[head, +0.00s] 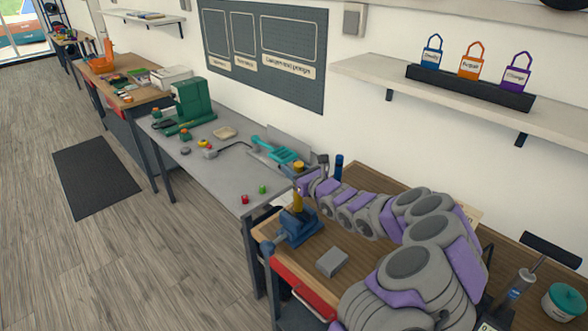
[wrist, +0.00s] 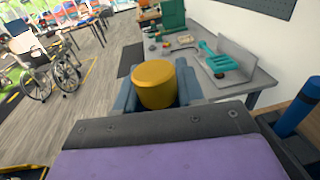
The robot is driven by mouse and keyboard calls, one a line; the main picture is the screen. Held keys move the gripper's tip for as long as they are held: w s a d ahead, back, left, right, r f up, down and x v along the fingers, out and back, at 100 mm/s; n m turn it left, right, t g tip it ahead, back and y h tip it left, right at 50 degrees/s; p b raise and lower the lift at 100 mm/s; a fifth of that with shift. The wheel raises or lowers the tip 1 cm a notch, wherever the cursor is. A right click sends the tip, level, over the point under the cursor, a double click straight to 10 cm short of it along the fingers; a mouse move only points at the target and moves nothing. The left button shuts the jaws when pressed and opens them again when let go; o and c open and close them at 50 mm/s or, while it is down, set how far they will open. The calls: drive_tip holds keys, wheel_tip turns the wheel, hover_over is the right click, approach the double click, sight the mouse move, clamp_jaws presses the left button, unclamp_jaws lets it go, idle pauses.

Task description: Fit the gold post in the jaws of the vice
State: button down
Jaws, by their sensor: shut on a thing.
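The gold post (head: 298,200) stands upright at my gripper (head: 300,184), which is shut on it, near the front left corner of the wooden bench. The blue vice (head: 296,227) is directly below. The post's lower end is at the vice's jaws; I cannot tell whether it is between them or just above.
A grey block (head: 332,262) lies on the wooden bench (head: 352,182) right of the vice. A blue cylinder (head: 339,166) stands behind my gripper. The neighbouring grey bench (head: 215,177) holds a green machine (head: 190,103), a teal piece (head: 279,150) and small coloured parts.

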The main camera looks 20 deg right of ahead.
wheel_tip(320, 180, down, 6)
drive_tip(key=b, duration=0.1)
drive_tip(key=shift+f, duration=0.15)
idle(2.7)
drive_tip(key=c, duration=0.6)
unclamp_jaws()
drive_tip(key=shift+s, duration=0.15)
drive_tip(key=p+v, duration=0.2)
drive_tip(key=v, duration=1.5)
drive_tip(key=shift+d, duration=0.15)
